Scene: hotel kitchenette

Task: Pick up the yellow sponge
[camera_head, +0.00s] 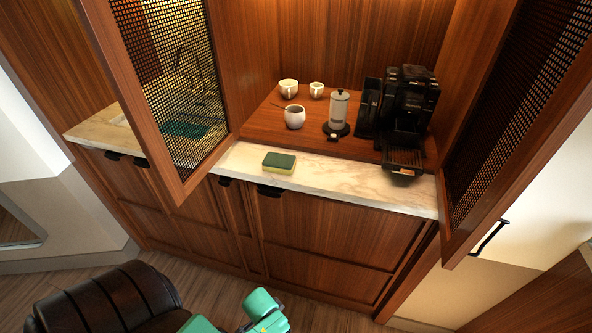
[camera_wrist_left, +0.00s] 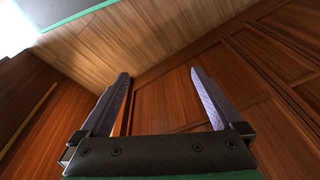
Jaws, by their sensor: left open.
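The sponge (camera_head: 279,163) has a dark green top and a yellow lower layer. It lies flat on the marble counter (camera_head: 330,181), near the front edge, in the head view. My left gripper (camera_wrist_left: 159,73) shows in the left wrist view with its two purple-grey fingers spread apart and nothing between them. Beyond the fingers are brown wooden panels and the wood floor. The sponge is not in the left wrist view. In the head view only a green part of my arm shows at the bottom, low in front of the cabinets. My right gripper is in neither view.
An open mesh door (camera_head: 187,90) stands left of the sponge, another (camera_head: 515,110) at right. Behind are a white cup with a spoon (camera_head: 295,117), two smaller cups, a French press (camera_head: 339,111) and a black coffee machine (camera_head: 408,105). The counter around the sponge is clear.

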